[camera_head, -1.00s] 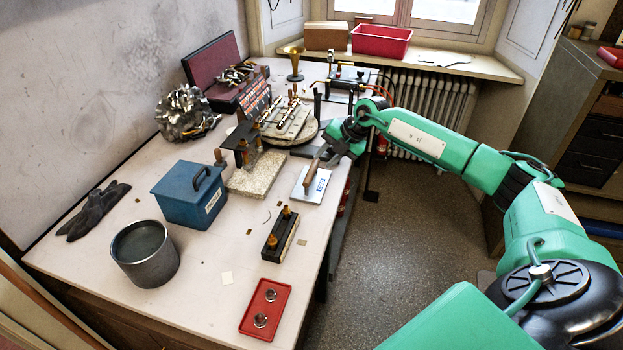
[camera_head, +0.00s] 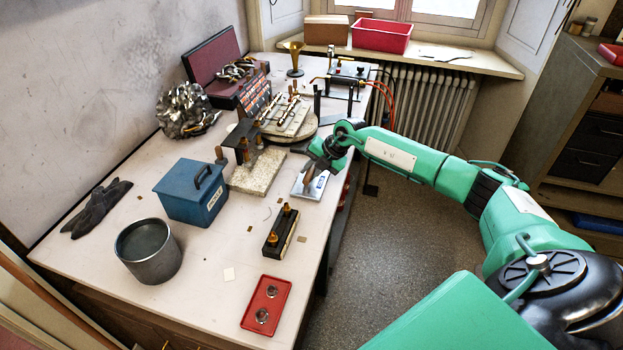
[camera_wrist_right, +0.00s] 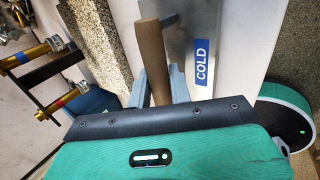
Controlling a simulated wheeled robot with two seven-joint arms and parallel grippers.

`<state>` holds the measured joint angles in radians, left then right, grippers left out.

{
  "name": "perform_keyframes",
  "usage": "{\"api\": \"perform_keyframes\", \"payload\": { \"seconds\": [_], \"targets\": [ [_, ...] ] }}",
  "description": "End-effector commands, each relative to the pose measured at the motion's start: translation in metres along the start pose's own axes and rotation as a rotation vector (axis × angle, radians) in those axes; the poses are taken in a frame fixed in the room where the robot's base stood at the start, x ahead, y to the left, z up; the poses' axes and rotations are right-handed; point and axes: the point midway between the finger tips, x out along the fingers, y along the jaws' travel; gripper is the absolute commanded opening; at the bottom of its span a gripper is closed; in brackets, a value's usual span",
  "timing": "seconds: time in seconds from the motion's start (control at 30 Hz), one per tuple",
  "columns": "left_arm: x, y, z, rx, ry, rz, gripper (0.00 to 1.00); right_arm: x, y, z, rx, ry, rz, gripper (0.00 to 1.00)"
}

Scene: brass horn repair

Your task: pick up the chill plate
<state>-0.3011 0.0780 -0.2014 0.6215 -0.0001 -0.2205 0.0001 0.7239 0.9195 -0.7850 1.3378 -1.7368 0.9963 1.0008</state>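The chill plate (camera_head: 313,191) is a light metal plate with an upright-looking wooden handle and a blue label, near the bench's right edge in the head view. In the right wrist view its grey plate (camera_wrist_right: 191,43) and a blue label reading COLD show beside the brown handle. My right gripper (camera_head: 314,169) is at the handle. In the right wrist view its two fingers (camera_wrist_right: 158,84) stand on either side of the handle, very close to it. Whether they press on it is unclear. My left gripper is not in view.
A pale stone block (camera_head: 256,172) and a dark stand lie left of the plate. A black block with brass-coloured fittings (camera_head: 281,231) is in front. A blue box (camera_head: 188,196), metal pot (camera_head: 149,262) and red tray (camera_head: 256,317) stand farther left and forward.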

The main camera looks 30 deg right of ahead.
Motion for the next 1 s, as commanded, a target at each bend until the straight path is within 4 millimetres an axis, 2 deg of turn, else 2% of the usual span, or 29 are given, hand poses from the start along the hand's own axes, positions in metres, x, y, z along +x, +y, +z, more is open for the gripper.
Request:
{"api": "perform_keyframes", "payload": {
  "seconds": [0.03,0.07,0.1,0.4,0.57,0.77,0.87,1.0],
  "targets": [
    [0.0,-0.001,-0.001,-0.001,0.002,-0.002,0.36,0.0,0.0,0.0,0.0,0.0,0.0,0.08],
    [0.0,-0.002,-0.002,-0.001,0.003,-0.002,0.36,0.0,0.0,0.0,0.0,0.0,0.0,0.02],
    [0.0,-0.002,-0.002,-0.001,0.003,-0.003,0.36,0.0,0.0,0.0,0.0,0.0,0.0,0.0],
    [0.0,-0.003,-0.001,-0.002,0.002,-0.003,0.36,-0.002,0.002,0.001,0.0,-0.001,0.002,0.0],
    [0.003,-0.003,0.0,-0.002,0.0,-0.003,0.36,-0.011,0.008,0.001,0.0,-0.002,0.003,0.0],
    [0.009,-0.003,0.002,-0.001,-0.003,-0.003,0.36,-0.04,0.028,0.001,-0.004,-0.004,0.005,0.0],
    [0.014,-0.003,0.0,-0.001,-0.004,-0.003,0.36,-0.063,0.043,0.002,-0.004,-0.005,0.006,0.0],
    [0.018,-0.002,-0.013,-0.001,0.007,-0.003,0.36,-0.097,0.066,0.001,-0.004,-0.004,0.007,0.0]
  ]
}}
